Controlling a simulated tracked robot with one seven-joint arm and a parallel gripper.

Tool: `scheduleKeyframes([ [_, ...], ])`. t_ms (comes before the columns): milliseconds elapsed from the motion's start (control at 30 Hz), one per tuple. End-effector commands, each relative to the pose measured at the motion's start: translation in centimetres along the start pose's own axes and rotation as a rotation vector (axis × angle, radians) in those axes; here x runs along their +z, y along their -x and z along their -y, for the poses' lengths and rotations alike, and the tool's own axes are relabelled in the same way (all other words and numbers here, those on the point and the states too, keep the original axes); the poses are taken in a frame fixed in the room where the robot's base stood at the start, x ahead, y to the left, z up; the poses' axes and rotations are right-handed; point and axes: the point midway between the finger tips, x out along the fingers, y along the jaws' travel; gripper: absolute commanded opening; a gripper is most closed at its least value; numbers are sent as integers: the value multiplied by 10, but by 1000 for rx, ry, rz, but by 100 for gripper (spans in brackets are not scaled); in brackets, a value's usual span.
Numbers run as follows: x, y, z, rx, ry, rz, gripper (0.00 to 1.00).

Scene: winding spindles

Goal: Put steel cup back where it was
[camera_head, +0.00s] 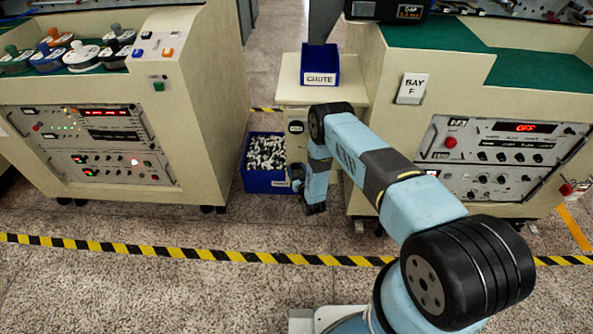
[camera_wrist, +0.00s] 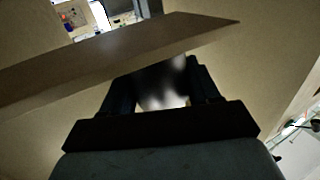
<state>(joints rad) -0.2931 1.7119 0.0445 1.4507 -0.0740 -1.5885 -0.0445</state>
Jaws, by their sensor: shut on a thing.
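My gripper (camera_wrist: 158,88) is shut on a shiny grey, blurred thing, which I take to be the steel cup (camera_wrist: 163,101). It sits between the two dark fingers in the wrist view, and its far part is dark. In the head view my arm bends down in front of the beige cabinet with the CHUTE bin. The cup cannot be made out there. The spot where the cup stood before cannot be told from these frames.
A slanting brown panel edge (camera_wrist: 120,58) lies close beyond my fingers. The blue CHUTE bin (camera_head: 320,66) stands on the middle cabinet (camera_head: 290,92). A blue crate (camera_head: 264,183) of pale pieces is on the floor. Beige consoles flank the gap; striped floor tape (camera_head: 180,252) crosses in front.

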Motion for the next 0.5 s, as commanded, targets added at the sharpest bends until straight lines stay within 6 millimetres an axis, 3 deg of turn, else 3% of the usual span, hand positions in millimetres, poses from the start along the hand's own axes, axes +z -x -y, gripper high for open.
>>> scheduleKeyframes([
  [267,2,0,0,1,0,0,24],
  [300,2,0,0,1,0,0,64],
  [367,1,0,-1,1,0,0,70],
  [500,1,0,-1,1,0,0,71],
])
